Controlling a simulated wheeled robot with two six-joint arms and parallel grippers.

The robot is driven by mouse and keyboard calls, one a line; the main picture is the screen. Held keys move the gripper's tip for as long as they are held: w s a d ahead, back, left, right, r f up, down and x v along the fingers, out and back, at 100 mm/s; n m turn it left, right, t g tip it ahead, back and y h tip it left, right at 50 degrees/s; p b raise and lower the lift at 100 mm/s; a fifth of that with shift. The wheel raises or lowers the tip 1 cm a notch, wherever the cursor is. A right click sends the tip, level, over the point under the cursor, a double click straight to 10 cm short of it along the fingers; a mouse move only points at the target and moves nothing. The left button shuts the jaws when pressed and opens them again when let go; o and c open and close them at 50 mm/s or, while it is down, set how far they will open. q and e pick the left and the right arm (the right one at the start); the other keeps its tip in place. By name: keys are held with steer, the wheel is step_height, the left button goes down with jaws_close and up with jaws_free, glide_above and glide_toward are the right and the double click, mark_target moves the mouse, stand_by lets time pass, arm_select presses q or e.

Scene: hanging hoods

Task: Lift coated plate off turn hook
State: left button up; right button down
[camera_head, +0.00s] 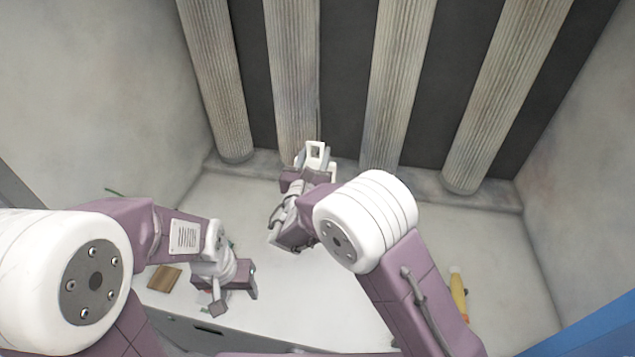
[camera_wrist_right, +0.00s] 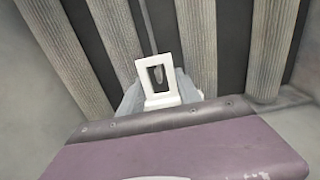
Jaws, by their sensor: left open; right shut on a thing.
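A white plate with a rectangular opening (camera_head: 326,155), which I take to be the coated plate, is upright at the far end of my right arm. My right gripper (camera_head: 314,170) is shut on its lower part. The plate shows in the right wrist view (camera_wrist_right: 161,101) between the grey fingers. A small grey shape (camera_wrist_right: 157,75) shows through its opening; it may be the turn hook, but I cannot tell whether they touch. A thin grey rod (camera_wrist_right: 148,25) runs down behind the plate. My left gripper (camera_head: 232,296) is open and apart from the plate, low at the left.
Several ribbed columns (camera_head: 401,80) stand against a dark back wall, close behind the plate. A brown wooden block (camera_head: 163,278) lies on the pale surface at the left. A yellow object (camera_head: 458,291) stands at the right, partly behind my right arm. The pale surface beyond it is clear.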

steer(key=shift+s+a, duration=0.1)
steer(key=shift+s, duration=0.35)
